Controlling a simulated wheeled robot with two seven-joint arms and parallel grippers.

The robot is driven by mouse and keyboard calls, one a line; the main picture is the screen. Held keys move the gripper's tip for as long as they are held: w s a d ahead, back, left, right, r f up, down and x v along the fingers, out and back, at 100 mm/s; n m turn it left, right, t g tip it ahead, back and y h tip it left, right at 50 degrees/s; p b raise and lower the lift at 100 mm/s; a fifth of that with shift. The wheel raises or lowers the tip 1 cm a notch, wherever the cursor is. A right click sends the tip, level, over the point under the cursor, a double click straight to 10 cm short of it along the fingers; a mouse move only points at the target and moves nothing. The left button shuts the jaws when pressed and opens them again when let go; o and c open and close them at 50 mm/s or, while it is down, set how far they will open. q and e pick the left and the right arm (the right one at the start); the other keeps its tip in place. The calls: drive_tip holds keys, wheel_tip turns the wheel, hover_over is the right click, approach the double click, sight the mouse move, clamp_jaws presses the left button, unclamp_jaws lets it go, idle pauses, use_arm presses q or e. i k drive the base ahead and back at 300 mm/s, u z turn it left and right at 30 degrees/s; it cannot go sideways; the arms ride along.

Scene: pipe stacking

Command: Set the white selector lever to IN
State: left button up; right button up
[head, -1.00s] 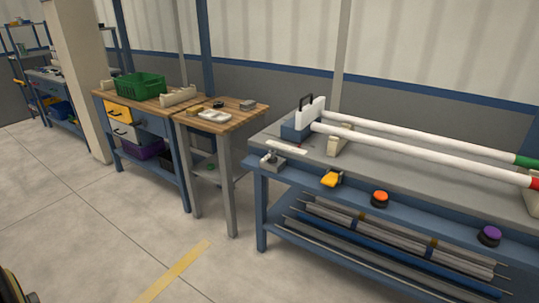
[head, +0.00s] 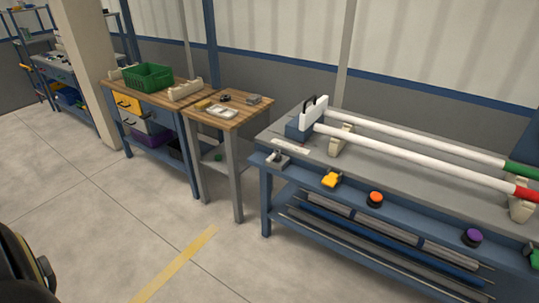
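A small grey block with a short pale lever (head: 278,158) sits on the front left edge of the blue-grey bench (head: 385,160). I take it for the selector. A white strip (head: 290,146) with a small dark or reddish mark lies flat just behind it. Any lettering and the lever's exact setting are too small to read. Neither gripper shows. A dark rounded part, likely of my own arm, enters at the lower left, far from the bench.
Along the bench front are a yellow part (head: 331,179), an orange button (head: 375,198) and a purple button (head: 472,237). Two white pipes (head: 415,160) lie across the bench top. A wooden table (head: 235,112) stands to the left. The floor in front is clear.

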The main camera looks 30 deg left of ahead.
sight(277, 153)
drive_tip(key=z, duration=0.15)
drive_tip(key=k, duration=0.35)
drive_tip(key=u, duration=0.65)
drive_tip(key=i, duration=1.25)
drive_tip(key=z, duration=0.35)
